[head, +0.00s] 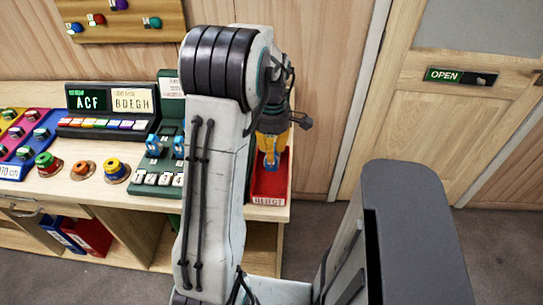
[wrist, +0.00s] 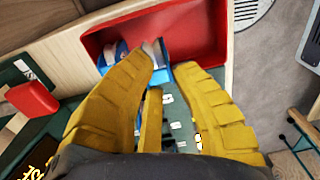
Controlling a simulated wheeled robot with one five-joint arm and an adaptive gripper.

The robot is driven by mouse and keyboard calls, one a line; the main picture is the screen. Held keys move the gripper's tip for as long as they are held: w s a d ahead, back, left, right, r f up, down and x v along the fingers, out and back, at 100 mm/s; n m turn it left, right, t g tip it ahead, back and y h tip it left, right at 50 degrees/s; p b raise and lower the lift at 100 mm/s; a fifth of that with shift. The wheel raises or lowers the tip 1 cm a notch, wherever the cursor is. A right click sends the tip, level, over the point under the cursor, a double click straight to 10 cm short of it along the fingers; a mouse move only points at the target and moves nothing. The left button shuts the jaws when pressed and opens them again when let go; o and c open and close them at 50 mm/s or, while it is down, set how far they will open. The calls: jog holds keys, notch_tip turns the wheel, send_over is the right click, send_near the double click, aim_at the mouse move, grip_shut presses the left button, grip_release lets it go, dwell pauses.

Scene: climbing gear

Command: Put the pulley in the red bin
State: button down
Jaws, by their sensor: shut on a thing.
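My gripper (head: 270,160) reaches down over the red bin (head: 268,188) at the right end of the bench in the head view. In the wrist view its yellow fingers (wrist: 170,72) are shut on the blue pulley (wrist: 159,73), which has a grey metal part. The fingers partly hide the pulley, and the head view shows only a little blue at the fingertips. The red bin (wrist: 205,30) lies beyond the fingertips in the wrist view. The pulley overlaps the bin in the picture; I cannot tell whether it touches it.
A green rack (head: 158,178) with blue items stands left of the bin. Colored round pieces (head: 83,170) and a sign (head: 110,98) reading ACF are further left. A wooden door (head: 470,110) is at the right. Floor right of the bench looks clear beyond my body.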

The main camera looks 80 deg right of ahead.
jog(key=shift+f+p, duration=0.95)
jog(key=shift+p, duration=0.1)
jog(key=shift+f+p, duration=0.55)
jog(key=shift+f, duration=0.5)
jog(key=c, duration=1.1)
grip_release()
jog(key=shift+r, duration=0.1)
